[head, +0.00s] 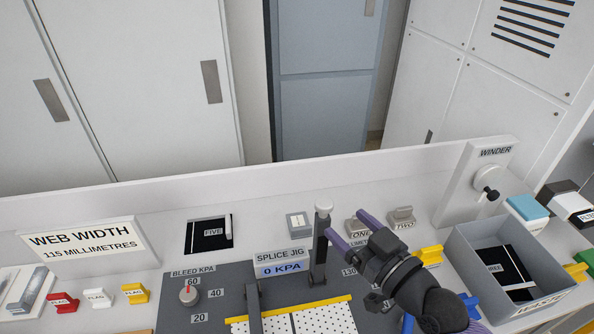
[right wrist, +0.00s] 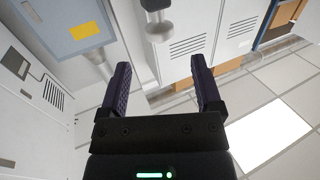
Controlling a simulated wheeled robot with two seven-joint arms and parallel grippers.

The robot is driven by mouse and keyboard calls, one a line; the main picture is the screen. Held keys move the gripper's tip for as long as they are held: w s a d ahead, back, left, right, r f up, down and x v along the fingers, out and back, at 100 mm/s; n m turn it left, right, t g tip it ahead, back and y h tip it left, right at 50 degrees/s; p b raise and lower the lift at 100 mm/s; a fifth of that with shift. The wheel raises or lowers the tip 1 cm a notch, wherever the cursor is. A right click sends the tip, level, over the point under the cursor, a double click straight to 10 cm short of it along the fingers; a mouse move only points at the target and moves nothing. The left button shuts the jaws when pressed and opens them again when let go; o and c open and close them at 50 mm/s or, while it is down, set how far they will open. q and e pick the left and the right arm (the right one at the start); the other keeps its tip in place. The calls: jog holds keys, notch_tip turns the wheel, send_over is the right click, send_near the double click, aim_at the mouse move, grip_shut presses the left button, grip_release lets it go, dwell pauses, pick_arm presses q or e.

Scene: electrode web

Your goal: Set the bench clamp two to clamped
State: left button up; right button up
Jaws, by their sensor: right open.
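Bench clamp two (head: 402,217) is a small grey block with a raised top, labelled TWO, at the back of the bench. Whether clamp two is clamped I cannot tell. My left gripper is not in view.
The splice jig (head: 279,257) has an upright dark lever with a pale knob (head: 323,208) just left of my right fingers. A grey bin (head: 465,262) stands to the right, below the winder panel (head: 478,180). Yellow tabs (head: 430,256) lie near my right wrist.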

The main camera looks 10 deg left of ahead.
aim_at(330, 208)
jog(key=shift+w+a, duration=0.2)
jog(key=shift+w, duration=0.05)
jog(key=b+x, duration=0.1)
jog(key=x, duration=0.6)
jog(key=shift+w+a+f, duration=0.1)
jog(key=shift+w+a, duration=0.4)
jog(key=shift+a, duration=0.05)
jog(key=c, duration=1.1)
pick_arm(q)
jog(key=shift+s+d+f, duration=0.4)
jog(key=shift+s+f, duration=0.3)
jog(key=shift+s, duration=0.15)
pick_arm(e)
grip_shut()
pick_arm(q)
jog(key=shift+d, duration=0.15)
